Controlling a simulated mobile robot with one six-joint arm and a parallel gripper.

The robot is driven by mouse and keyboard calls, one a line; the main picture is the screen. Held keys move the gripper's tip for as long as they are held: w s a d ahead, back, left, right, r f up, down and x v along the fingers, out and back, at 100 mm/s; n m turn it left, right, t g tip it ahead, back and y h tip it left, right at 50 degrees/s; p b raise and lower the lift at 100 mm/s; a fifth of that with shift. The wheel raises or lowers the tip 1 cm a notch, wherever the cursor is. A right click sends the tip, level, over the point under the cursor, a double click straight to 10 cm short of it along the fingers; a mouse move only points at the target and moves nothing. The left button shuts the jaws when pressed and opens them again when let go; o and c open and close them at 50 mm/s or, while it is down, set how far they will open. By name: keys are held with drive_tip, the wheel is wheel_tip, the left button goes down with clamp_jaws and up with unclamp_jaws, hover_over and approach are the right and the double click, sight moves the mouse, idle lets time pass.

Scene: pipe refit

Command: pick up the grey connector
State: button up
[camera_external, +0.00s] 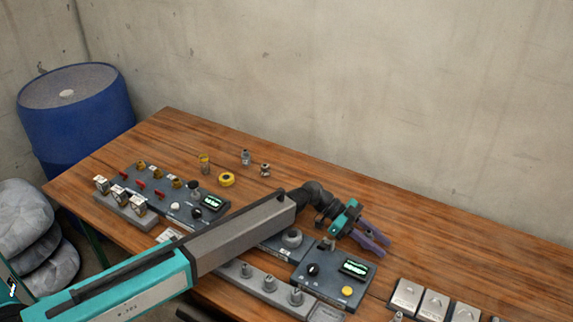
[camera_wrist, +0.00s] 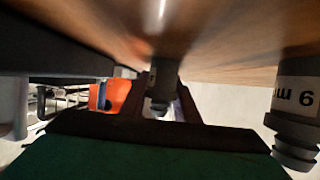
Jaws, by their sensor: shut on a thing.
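My gripper (camera_external: 374,238) reaches over the right part of the wooden table, its teal body and purple fingers pointing right and down. In the wrist view the picture is upside down, with the tabletop along the top. There a grey connector (camera_wrist: 163,82) stands between the fingers of my gripper (camera_wrist: 170,100), which are shut on it. Its lower part is partly hidden by the fingers and blurred. In the external view I cannot make out the held connector. A second grey fitting with a white label (camera_wrist: 297,95) stands at the right of the wrist view, apart from the fingers.
Small grey fittings (camera_external: 245,157) and a yellow ring (camera_external: 227,180) stand at the table's back. A control panel (camera_external: 335,270) lies just in front of my gripper. Grey-white blocks (camera_external: 434,303) are at front right. An orange part (camera_wrist: 116,98) shows left of the fingers.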

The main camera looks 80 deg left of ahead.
sight(374, 238)
drive_tip(key=shift+r, duration=0.1)
wheel_tip(374, 238, up, 10)
drive_tip(key=b, duration=0.1)
drive_tip(key=shift+b, duration=0.3)
idle(0.4)
drive_tip(key=shift+s+a+p, duration=0.1)
drive_tip(key=shift+a+p, duration=0.05)
drive_tip(key=shift+p, duration=0.15)
idle(0.5)
drive_tip(key=a+p, duration=0.1)
drive_tip(key=s+a+p, duration=0.1)
drive_tip(key=p, duration=0.1)
drive_tip(key=shift+s+r, duration=0.1)
drive_tip(key=shift+r, duration=0.15)
drive_tip(key=s+a+f+n+y+p, duration=0.1)
drive_tip(key=s+a+n+y+p, duration=0.8)
drive_tip(key=s+a+p, duration=0.2)
drive_tip(key=s+a+f+n+y+p, duration=0.1)
drive_tip(key=s+a+n+y+p, duration=0.8)
drive_tip(key=s+a, duration=0.7)
drive_tip(key=a+y+p, duration=0.1)
drive_tip(key=a+p, duration=0.1)
drive_tip(key=a, duration=0.2)
drive_tip(key=shift+f, duration=0.25)
